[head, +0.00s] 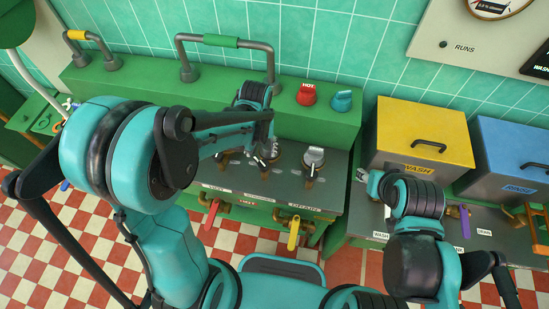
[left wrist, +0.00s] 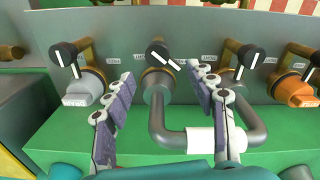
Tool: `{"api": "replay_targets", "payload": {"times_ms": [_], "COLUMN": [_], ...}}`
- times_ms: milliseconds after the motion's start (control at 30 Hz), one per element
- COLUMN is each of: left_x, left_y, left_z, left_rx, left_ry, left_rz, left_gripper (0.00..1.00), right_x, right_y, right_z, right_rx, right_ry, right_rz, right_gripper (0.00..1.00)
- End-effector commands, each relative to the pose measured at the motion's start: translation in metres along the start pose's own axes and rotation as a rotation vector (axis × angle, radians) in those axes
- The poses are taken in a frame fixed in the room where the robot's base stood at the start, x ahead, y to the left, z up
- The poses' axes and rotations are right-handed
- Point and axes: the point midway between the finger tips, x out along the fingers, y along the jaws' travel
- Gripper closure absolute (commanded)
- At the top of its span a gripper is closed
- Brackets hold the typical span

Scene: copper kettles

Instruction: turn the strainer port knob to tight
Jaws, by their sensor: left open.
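My left gripper (head: 264,146) is over the grey panel of the green unit. In the left wrist view it (left wrist: 160,74) is open and empty, one finger on each side of a round metal fitting (left wrist: 158,82). A black knob with a white mark (left wrist: 163,54) sits beyond the fingertips, turned slantwise. Other black knobs stand left (left wrist: 65,57) and right (left wrist: 245,58) of it. The small labels are too blurred to tell which is the strainer port knob. My right gripper (head: 373,184) is beside the yellow box; its fingers are too unclear to judge.
A bent metal pipe with a white sleeve (left wrist: 214,140) lies close to the right finger. A grey cap (left wrist: 83,88) and an orange cap (left wrist: 297,92) flank the knobs. In the head view are a red knob (head: 306,95), a teal knob (head: 342,101) and a yellow box (head: 420,125).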

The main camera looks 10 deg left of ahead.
Motion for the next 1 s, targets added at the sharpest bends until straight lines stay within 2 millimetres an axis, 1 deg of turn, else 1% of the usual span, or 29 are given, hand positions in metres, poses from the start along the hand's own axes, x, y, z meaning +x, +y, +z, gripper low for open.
{"api": "replay_targets", "payload": {"times_ms": [167,400,500,600,733,967,1000], "left_x": [0.013,0.053,0.068,0.077,0.083,0.083,0.083], "left_y": [0.002,0.002,0.001,0.001,0.001,0.001,0.001], "left_z": [-0.001,-0.001,-0.001,0.0,0.0,0.0,0.0], "left_rx": [-0.006,-0.005,-0.005,-0.005,-0.005,-0.005,-0.005], "left_ry": [-0.018,-0.017,-0.016,-0.016,-0.016,-0.016,-0.016], "left_rz": [-0.006,-0.005,-0.005,-0.005,-0.005,-0.005,-0.005], "left_gripper": [0.44,0.44,0.44,0.44,0.44,0.44,0.52], "right_x": [0.0,0.01,0.013,0.015,0.016,0.016,0.016], "right_y": [0.0,0.0,0.0,0.0,0.0,0.0,0.0], "right_z": [0.0,0.007,0.01,0.011,0.012,0.011,0.011], "right_rx": [0.0,0.0,0.0,0.0,0.0,0.0,0.0], "right_ry": [0.0,0.0,0.0,0.0,0.0,0.0,0.0], "right_rz": [0.0,0.0,0.0,0.0,0.0,0.0,0.0], "right_gripper": [0.6,0.6,0.6,0.6,0.6,0.6,0.6]}}
